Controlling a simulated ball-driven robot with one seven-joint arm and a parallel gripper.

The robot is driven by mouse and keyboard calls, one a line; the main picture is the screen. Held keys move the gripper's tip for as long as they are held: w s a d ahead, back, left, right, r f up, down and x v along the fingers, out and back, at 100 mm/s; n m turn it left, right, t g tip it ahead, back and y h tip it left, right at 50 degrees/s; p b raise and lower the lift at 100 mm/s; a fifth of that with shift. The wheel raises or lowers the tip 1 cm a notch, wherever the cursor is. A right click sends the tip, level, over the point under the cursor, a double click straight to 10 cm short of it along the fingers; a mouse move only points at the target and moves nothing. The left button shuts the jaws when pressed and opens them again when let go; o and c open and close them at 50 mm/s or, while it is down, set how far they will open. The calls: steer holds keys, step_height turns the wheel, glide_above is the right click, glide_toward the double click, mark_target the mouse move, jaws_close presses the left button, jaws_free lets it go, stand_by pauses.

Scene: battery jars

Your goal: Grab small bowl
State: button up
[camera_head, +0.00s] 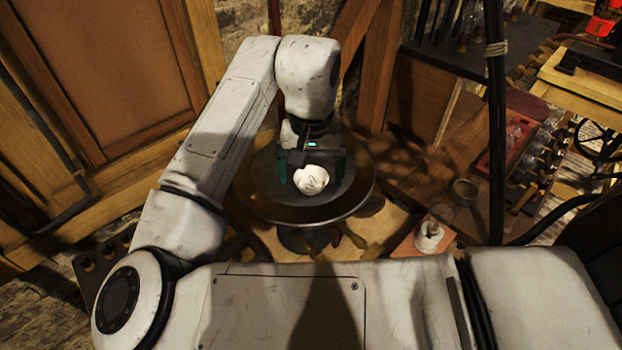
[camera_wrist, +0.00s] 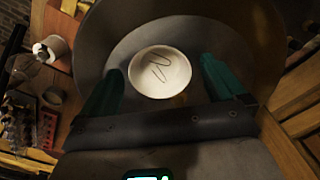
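The small bowl (camera_wrist: 160,72) is white with dark curved lines and is seen from above in the wrist view. It also shows in the head view as a white rounded shape (camera_head: 311,181) in front of my gripper, over the round table (camera_head: 262,208). My gripper (camera_wrist: 162,65) is open, with one teal finger at each side of the bowl and a visible gap at each side. It also shows in the head view at the table (camera_head: 311,168). Whether the fingertips are level with the bowl's rim or above it, I cannot tell.
A white cup-like object (camera_head: 429,237) stands on an orange-brown surface to the right of the round table. A brownish cup (camera_head: 464,192) and a red tray (camera_head: 508,145) are farther right. A wooden panel (camera_head: 105,75) stands at the left. A dark vertical pole (camera_head: 496,120) crosses the right side.

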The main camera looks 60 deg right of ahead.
steer(key=c, duration=1.1)
steer(key=shift+r, duration=0.1)
